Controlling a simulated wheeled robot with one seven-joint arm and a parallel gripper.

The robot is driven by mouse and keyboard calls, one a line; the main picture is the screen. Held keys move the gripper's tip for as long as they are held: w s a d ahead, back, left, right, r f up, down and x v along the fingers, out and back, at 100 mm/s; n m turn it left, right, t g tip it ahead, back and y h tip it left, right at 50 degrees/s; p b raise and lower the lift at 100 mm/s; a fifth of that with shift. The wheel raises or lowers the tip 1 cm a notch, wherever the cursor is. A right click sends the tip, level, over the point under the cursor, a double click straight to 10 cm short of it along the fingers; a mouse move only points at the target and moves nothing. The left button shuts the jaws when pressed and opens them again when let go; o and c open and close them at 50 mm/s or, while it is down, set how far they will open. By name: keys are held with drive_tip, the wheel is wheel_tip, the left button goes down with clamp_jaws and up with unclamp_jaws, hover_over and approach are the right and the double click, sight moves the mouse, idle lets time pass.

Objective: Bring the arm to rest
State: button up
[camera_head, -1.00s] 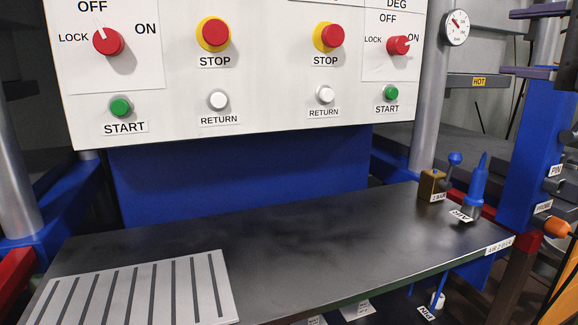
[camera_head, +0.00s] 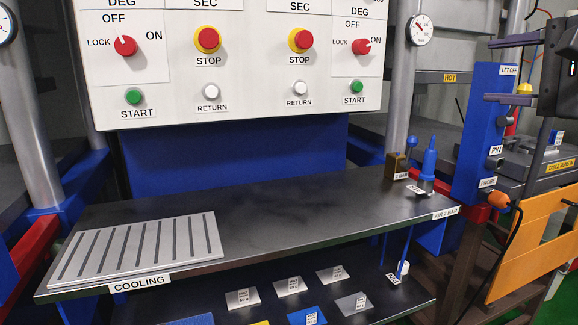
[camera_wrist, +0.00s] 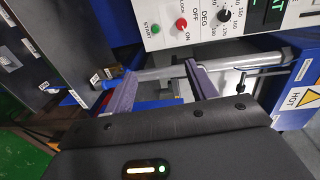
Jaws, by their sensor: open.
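My gripper (camera_head: 489,70) is at the upper right of the head view, with its two purple fingers spread apart one above the other. Nothing is between them. In the wrist view my gripper (camera_wrist: 160,78) also shows open and empty, with a grey column passing behind the fingers. In the head view it appears in front of the blue post (camera_head: 478,135) marked LET OFF, PIN and PROBE. I cannot tell the exact gap to the post. Much of my arm is outside the picture.
A white control panel (camera_head: 240,75) with knobs and buttons stands at the back. A dark shelf (camera_head: 290,205) below carries a slotted COOLING plate (camera_head: 140,248), a blue-tipped tool (camera_head: 429,160) and a brass block (camera_head: 396,165). An orange board (camera_head: 535,240) stands at lower right.

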drive_tip(key=a+f+n+g, duration=0.1)
drive_tip(key=a+f+g, duration=0.15)
drive_tip(key=f, duration=0.35)
drive_tip(key=a+f+n+g, duration=0.1)
drive_tip(key=a+f, duration=0.3)
drive_tip(key=f, duration=0.2)
drive_tip(key=s+a+f+n+g+h, duration=0.2)
drive_tip(key=s+f+n, duration=0.2)
drive_tip(key=f, duration=0.6)
drive_tip(key=s+a+f+n+g+h, duration=0.2)
drive_tip(key=s+a+f+n, duration=0.1)
drive_tip(key=f, duration=0.6)
drive_tip(key=s+a+f+n+g+h, duration=0.1)
drive_tip(key=s+a+f+n+g, duration=0.1)
drive_tip(key=s+f, duration=0.4)
wheel_tip(320, 180, down, 5)
drive_tip(key=a+n, duration=0.1)
drive_tip(key=n, duration=0.1)
drive_tip(key=shift+s+r+n+g+h, duration=0.2)
drive_tip(key=shift+s+n+g+h, duration=0.1)
drive_tip(key=shift+n+g+h, duration=0.1)
